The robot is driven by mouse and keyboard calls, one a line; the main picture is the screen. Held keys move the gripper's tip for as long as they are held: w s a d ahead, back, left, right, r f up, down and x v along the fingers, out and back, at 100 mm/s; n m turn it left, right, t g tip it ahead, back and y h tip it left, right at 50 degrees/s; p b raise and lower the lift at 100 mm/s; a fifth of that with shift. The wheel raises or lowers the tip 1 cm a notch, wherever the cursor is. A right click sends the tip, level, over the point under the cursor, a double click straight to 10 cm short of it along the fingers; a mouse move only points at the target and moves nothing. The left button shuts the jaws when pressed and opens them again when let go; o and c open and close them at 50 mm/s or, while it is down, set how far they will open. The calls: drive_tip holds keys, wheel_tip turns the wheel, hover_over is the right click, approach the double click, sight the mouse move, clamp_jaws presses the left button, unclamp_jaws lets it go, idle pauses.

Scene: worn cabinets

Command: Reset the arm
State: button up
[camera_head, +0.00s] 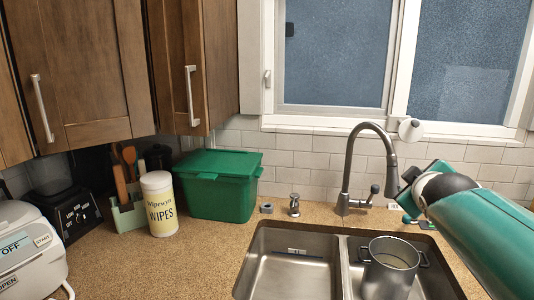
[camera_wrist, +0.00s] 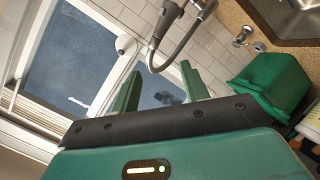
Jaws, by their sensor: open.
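My green arm comes in from the right in the head view, its end (camera_head: 410,188) raised in front of the window wall, right of the faucet. In the wrist view my gripper (camera_wrist: 160,88) has its two green fingers spread apart with nothing between them. The view between and beyond them shows the window and the faucet, tilted. In the head view the fingers are mostly hidden by the wrist.
A double sink (camera_head: 300,262) with a metal pot (camera_head: 390,270) lies below the arm. The tall faucet (camera_head: 350,165) stands close to its left. A green bin (camera_head: 215,190), a wipes canister (camera_head: 158,205), a blender base (camera_head: 75,215) and a white cooker (camera_head: 28,250) stand left, under wooden cabinets (camera_head: 85,75).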

drive_tip(key=s+a+f+m+g+y, duration=0.2)
drive_tip(key=s+a+f+m+g, duration=0.1)
drive_tip(key=s+a+f, duration=0.5)
drive_tip(key=s+a+f+m+g+y, duration=0.2)
drive_tip(key=s+a+f, duration=0.6)
drive_tip(key=s, duration=0.6)
wheel_tip(320, 180, down, 2)
drive_tip(key=m+g, duration=0.1)
drive_tip(key=g, duration=0.1)
drive_tip(key=shift+s+f+g+y, duration=0.15)
drive_tip(key=shift+s+g+y, duration=0.05)
drive_tip(key=shift+g+y, duration=0.1)
